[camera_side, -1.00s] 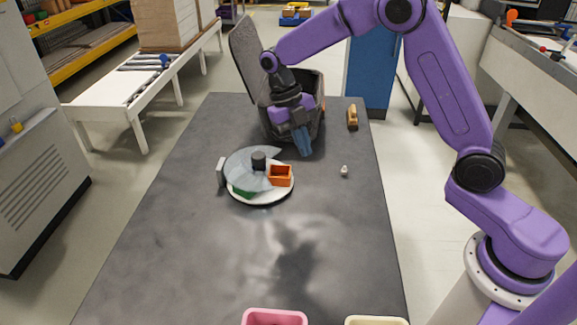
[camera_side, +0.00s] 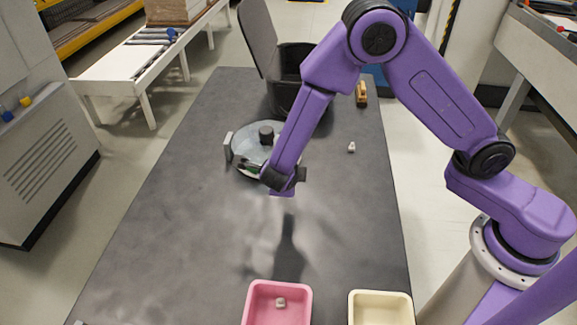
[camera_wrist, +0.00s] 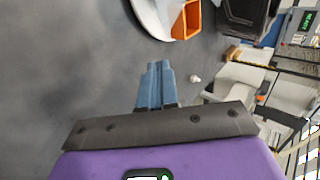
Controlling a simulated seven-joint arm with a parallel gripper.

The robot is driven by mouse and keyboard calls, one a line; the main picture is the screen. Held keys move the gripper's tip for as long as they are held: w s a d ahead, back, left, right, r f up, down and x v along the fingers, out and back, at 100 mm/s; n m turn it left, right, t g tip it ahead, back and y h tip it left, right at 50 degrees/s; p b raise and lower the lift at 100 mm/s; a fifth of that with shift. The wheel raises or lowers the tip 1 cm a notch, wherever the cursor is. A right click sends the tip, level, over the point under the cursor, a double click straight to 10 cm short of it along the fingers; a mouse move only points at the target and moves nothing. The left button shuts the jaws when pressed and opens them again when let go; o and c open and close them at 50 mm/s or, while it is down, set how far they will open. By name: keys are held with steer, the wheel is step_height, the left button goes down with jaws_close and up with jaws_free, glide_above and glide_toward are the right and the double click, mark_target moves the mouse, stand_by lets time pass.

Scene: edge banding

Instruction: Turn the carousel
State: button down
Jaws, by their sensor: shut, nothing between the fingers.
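The carousel (camera_side: 245,135) is a round disc with a grey, see-through cover and a dark hub. It stands on the table left of my forearm, which hides its right part. Its white rim (camera_wrist: 150,18) and an orange open box (camera_wrist: 187,20) on it show at the top of the wrist view. A dark green patch shows at its front edge in the side view. My gripper's blue fingers (camera_wrist: 157,70) are together and empty in the wrist view, apart from the rim in the picture. In the side view the fingers are hidden by my wrist.
A dark bin (camera_side: 284,95) with a raised lid stands behind the carousel. A grey upright plate (camera_side: 228,149) is at its left. A small white piece (camera_side: 351,147) lies right. A pink tray (camera_side: 251,300) with a small piece and a cream tray (camera_side: 353,308) stand in front.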

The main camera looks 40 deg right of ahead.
steer(key=x, duration=0.8)
steer(key=shift+w+d, duration=1.5)
steer(key=shift+w, duration=0.05)
steer(key=shift+d, duration=0.2)
